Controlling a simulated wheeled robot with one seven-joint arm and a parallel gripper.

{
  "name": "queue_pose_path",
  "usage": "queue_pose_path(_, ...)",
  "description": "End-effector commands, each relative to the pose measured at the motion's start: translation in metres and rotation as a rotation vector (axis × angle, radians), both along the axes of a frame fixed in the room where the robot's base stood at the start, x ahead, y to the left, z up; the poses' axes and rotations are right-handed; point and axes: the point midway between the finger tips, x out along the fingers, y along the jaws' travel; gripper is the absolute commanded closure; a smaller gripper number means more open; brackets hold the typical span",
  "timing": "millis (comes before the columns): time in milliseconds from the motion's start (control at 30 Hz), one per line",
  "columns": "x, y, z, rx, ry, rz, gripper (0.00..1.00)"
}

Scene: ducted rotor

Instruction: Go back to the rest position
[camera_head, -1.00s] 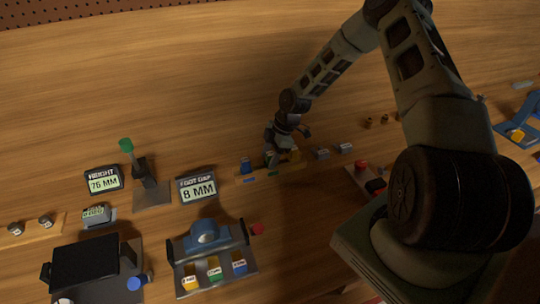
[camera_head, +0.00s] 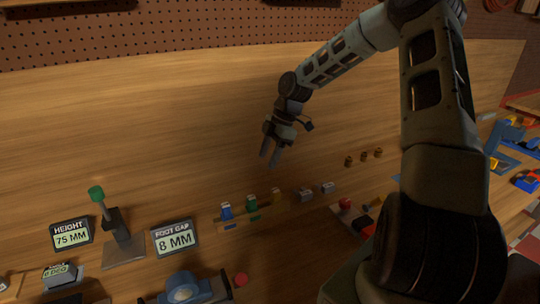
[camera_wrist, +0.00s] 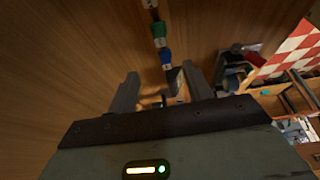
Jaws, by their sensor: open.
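My gripper (camera_head: 270,152) is open and empty, raised above the wooden bench behind the small rack. In the wrist view its two fingers (camera_wrist: 160,90) stand apart with nothing held between them. The small wooden rack (camera_head: 238,221) holds a blue piece (camera_head: 226,211), a green piece (camera_head: 252,202) and a brownish piece (camera_head: 277,195), all standing. The blue piece (camera_wrist: 166,58) and the green piece (camera_wrist: 159,31) also show in the wrist view, beyond the fingers.
A display reading 75 MM (camera_head: 71,235) and one reading 8 MM (camera_head: 174,239) stand at left, beside a green-topped post (camera_head: 113,222). Small grey blocks (camera_head: 317,191) lie right of the rack. A pegboard (camera_head: 200,35) closes the back.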

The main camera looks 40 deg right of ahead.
Motion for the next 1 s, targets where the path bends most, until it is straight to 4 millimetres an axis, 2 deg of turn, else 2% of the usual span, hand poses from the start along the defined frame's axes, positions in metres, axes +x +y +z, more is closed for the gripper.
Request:
queue_pose_path(333,-0.001,-0.002,0.008,0.000,0.000,0.002,0.50)
queue_pose_path(433,-0.002,0.012,0.008,-0.008,0.018,0.005,0.50)
queue_pose_path(567,-0.009,0.062,0.010,-0.043,0.082,0.000,0.50)
queue_pose_path(667,-0.025,0.115,0.011,-0.089,0.146,-0.027,0.50)
queue_pose_path(800,-0.057,0.180,0.016,-0.162,0.213,-0.091,0.50)
queue_pose_path(1000,-0.118,0.251,0.023,-0.258,0.254,-0.209,0.50)
